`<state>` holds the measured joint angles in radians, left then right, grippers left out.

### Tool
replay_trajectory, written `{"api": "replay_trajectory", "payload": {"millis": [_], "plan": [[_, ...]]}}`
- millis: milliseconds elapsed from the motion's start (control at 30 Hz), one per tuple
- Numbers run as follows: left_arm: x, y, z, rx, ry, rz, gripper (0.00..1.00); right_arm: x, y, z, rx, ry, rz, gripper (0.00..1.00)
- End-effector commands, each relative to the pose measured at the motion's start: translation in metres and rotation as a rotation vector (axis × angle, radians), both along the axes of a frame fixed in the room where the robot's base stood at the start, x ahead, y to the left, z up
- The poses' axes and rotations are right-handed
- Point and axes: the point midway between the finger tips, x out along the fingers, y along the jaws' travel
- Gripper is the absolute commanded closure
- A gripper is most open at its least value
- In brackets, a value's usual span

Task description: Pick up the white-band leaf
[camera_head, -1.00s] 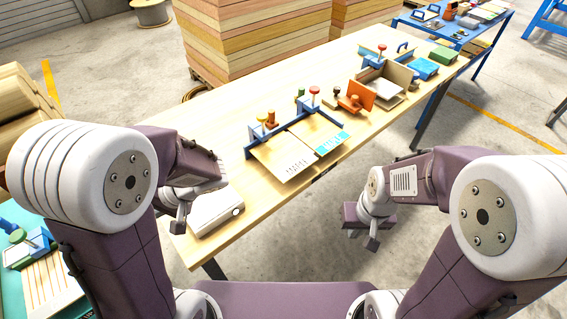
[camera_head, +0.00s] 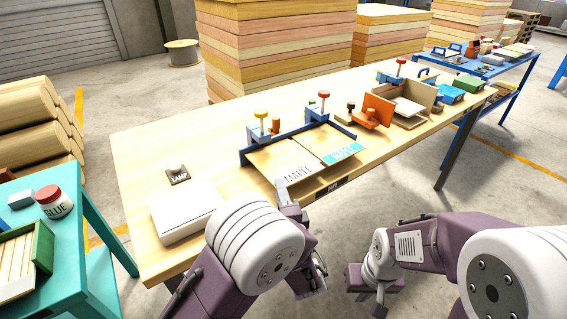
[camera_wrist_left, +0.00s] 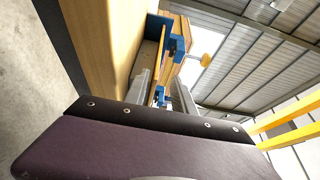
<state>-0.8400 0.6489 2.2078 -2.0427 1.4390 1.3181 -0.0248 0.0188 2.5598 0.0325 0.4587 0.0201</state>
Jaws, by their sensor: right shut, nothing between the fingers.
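The white-band leaf (camera_head: 285,160), a thin pale wood sheet with dark lettering on a white band, lies left of a teal-banded leaf (camera_head: 335,145) in the blue-backed fixture on the long table. My left gripper (camera_head: 283,190) is at the front edge of the white-band leaf. In the left wrist view its two fingers (camera_wrist_left: 163,92) stand apart, and a thin sheet edge shows beyond and between them. I cannot tell whether they touch it. My right gripper (camera_head: 381,300) is shut and empty, low in front of the table, away from the leaves.
The blue fixture (camera_head: 243,157) has clamps with yellow and red knobs. A white box (camera_head: 185,212) and a lamp button (camera_head: 178,175) are left on the table. An orange stand (camera_head: 375,110) is right of the leaves. A teal bench (camera_head: 95,205) stands at the left.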

Motion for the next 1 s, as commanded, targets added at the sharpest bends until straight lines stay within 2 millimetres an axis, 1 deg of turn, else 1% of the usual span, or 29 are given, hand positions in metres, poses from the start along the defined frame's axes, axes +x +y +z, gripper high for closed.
{"api": "replay_trajectory", "payload": {"millis": [133,300,400,633,667,700,767,1000], "plan": [[0.007,0.002,-0.002,0.001,0.001,0.002,0.69,0.000,0.000,0.000,0.000,0.000,0.000,1.00],[0.038,0.009,-0.007,-0.001,0.000,0.005,0.69,0.000,0.000,0.002,0.000,0.000,0.000,1.00],[0.049,0.012,-0.007,-0.001,0.001,0.002,0.69,0.000,0.000,0.003,0.000,0.001,0.000,1.00],[0.052,0.012,-0.007,0.001,0.001,0.000,0.69,0.000,0.000,0.002,0.000,0.001,0.000,1.00],[0.052,0.012,-0.007,0.001,0.001,0.000,0.72,0.000,0.000,0.002,0.000,0.001,0.000,1.00],[0.052,0.012,-0.007,0.001,0.001,0.000,0.83,0.000,0.000,0.002,0.000,0.000,0.000,1.00],[0.051,0.012,-0.007,0.001,0.001,0.000,1.00,0.000,0.000,0.002,0.000,0.000,0.000,1.00],[0.051,0.012,-0.007,0.001,0.001,0.001,1.00,0.000,0.000,0.002,0.000,0.000,0.000,1.00]]}}
